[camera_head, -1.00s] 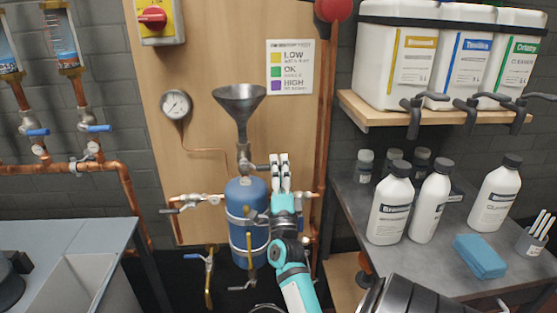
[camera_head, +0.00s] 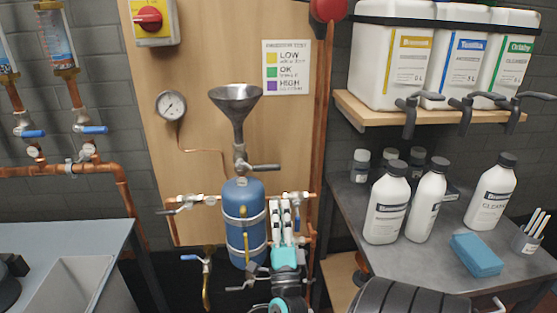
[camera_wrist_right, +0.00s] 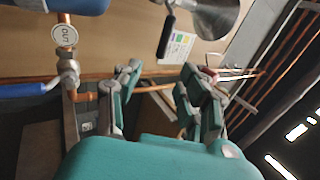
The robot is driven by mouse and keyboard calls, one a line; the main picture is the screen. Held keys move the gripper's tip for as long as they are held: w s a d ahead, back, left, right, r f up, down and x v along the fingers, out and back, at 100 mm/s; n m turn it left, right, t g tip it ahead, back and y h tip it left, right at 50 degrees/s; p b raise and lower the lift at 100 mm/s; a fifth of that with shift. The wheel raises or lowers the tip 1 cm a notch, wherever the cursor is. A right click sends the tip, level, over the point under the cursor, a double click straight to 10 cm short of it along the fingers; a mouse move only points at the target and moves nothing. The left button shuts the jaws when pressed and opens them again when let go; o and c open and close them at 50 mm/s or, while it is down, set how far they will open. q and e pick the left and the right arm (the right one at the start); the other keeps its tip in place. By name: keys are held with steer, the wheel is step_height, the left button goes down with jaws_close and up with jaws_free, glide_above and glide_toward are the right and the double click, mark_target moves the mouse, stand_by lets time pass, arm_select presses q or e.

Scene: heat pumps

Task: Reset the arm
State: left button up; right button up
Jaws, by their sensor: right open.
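My right gripper (camera_head: 286,222) is low in front of the wooden panel, just right of the blue tank (camera_head: 243,195) in the head view. Its fingers point up and it holds nothing. In the right wrist view my right gripper (camera_wrist_right: 160,85) shows its two teal and grey fingers spread apart, with a clear gap between them. Part of the tank's fittings is hidden behind the arm. My left gripper does not show.
A metal funnel (camera_head: 236,105) with a lever valve stands above the tank. Copper pipes run beside it. A side table (camera_head: 432,260) at the right holds white bottles (camera_head: 386,205) and a blue sponge (camera_head: 476,254). A shelf (camera_head: 425,112) carries white canisters. A sink (camera_head: 75,285) is at the left.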

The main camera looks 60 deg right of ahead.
stand_by(0.5)
